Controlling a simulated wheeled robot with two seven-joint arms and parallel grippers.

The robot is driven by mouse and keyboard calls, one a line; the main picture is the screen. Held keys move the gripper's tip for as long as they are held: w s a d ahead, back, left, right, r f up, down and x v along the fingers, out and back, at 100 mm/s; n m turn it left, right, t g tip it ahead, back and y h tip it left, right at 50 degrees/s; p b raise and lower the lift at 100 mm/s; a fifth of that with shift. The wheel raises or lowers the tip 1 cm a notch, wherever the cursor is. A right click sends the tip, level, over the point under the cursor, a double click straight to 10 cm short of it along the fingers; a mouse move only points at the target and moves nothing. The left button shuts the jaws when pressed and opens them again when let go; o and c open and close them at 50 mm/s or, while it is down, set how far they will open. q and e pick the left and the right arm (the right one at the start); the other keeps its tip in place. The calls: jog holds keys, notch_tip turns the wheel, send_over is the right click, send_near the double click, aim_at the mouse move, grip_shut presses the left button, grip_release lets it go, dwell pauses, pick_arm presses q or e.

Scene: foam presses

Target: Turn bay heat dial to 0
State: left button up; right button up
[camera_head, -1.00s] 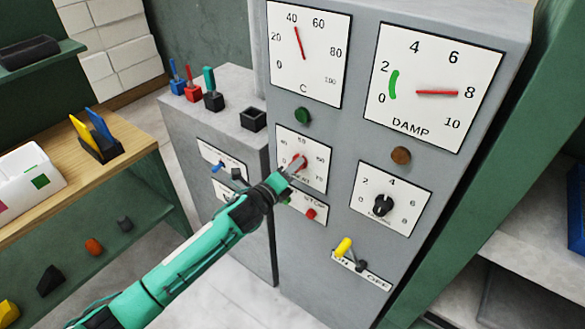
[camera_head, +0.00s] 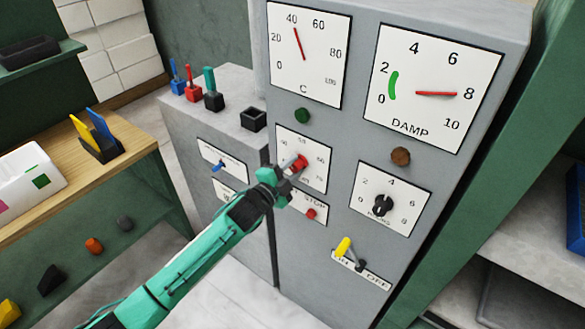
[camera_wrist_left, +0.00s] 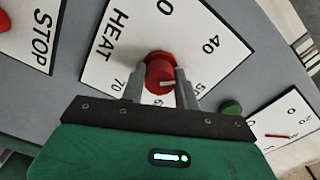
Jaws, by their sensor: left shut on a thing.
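The heat dial is a red knob (camera_head: 301,162) on a white square scale plate (camera_head: 317,172) low on the grey cabinet. A pale mark on the knob faces the lower right, toward the 55 side; the exact reading is unclear. My left gripper (camera_head: 291,167) is shut on the knob, one finger on each side, as the left wrist view also shows (camera_wrist_left: 161,80). My right gripper is not in view.
A red STOP button (camera_head: 311,214) is just below the plate, and a green button (camera_head: 302,116) above it. A lower grey cabinet (camera_head: 222,120) stands left, holding coloured-handled tools.

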pick_arm(q)
jog(key=n, duration=0.3)
jog(key=shift+f+n, duration=0.1)
jog(key=shift+n, duration=0.3)
jog(key=n, duration=0.3)
jog(key=shift+n, duration=0.3)
jog(key=n, duration=0.4)
jog(key=shift+n, duration=2)
jog(key=shift+f, duration=0.1)
jog(key=o, duration=1)
jog(key=shift+c, duration=0.2)
jog(key=shift+s+b, duration=0.1)
jog(key=shift+b, duration=0.2)
